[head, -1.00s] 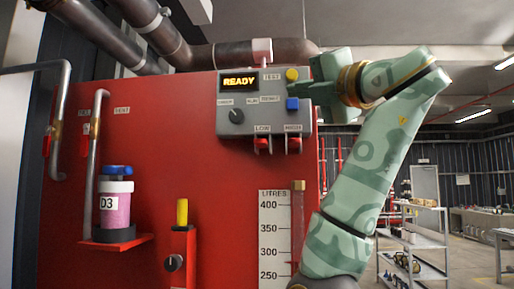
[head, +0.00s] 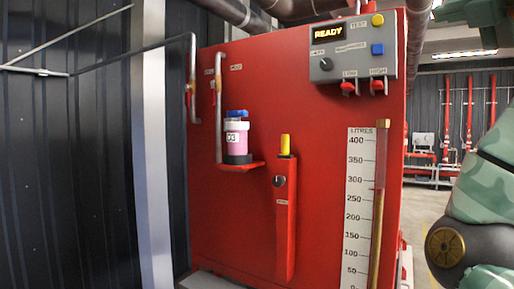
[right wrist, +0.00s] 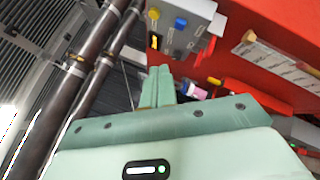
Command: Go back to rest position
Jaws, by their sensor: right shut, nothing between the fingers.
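My right arm shows at the right edge of the head view, in green camouflage. A green part of it at the top right corner is cut off, and the fingertips cannot be made out there. In the right wrist view my right gripper (right wrist: 160,72) has its two fingers together, with nothing between them. It is apart from the grey control box (head: 355,52), which reads READY and has a yellow button (head: 377,20), a blue button (head: 377,49), a dark knob and two red switches. My left gripper is out of view.
The red pump cabinet (head: 325,140) fills the middle. It carries a pink bottle (head: 237,139) on a red shelf, a yellow-topped lever (head: 285,145) and a litres scale (head: 356,205). Pipes run overhead. Open floor lies to the right, before red pipework.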

